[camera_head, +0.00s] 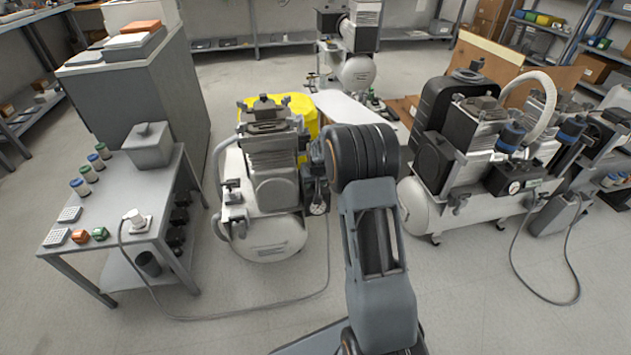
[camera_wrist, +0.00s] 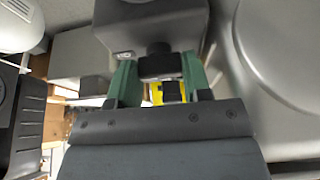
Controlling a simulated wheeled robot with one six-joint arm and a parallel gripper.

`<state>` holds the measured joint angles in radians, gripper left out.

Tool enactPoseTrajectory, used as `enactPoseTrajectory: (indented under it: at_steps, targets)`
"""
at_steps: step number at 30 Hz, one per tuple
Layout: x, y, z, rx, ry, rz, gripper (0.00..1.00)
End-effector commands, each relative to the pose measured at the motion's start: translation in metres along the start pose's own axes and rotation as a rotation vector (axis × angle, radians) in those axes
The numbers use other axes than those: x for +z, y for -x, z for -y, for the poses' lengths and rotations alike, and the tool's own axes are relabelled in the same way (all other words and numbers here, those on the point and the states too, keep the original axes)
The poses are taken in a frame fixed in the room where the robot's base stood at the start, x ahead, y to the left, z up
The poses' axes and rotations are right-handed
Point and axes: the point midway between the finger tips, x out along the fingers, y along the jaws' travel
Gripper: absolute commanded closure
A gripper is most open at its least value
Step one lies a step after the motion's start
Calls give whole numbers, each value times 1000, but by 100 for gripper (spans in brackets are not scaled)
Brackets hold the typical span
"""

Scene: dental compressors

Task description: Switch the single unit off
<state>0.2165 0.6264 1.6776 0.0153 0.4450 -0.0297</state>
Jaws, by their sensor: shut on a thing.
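The single unit (camera_head: 275,235) is a compressor with a white tank and a grey motor head, left of centre in the head view. A dark switch box (camera_head: 314,184) with a round gauge (camera_head: 318,208) is on its right side. My arm reaches up to that side, and its wrist hides my gripper in the head view. In the wrist view my gripper (camera_wrist: 159,68) has green fingers on either side of a black knob (camera_wrist: 160,64) on the dark grey box (camera_wrist: 150,22). It is shut on the knob. The knob's setting cannot be told.
A bench (camera_head: 100,205) with small parts and a plugged cable stands on the left, beside a grey cabinet (camera_head: 150,90). A larger compressor set (camera_head: 475,205) stands close on the right. Another compressor (camera_head: 357,72) is behind. A cable (camera_head: 240,312) lies across the floor in front.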

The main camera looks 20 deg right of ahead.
Motion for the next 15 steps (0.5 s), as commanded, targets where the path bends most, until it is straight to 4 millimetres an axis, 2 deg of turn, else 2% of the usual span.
enactPoseTrajectory:
  at_steps: [3,10,15]
  targets:
    - [0,0,0,0,0,0,79]
    - [0,0,0,-12,28,0,79]
    - [0,-1,-1,-46,110,-1,79]
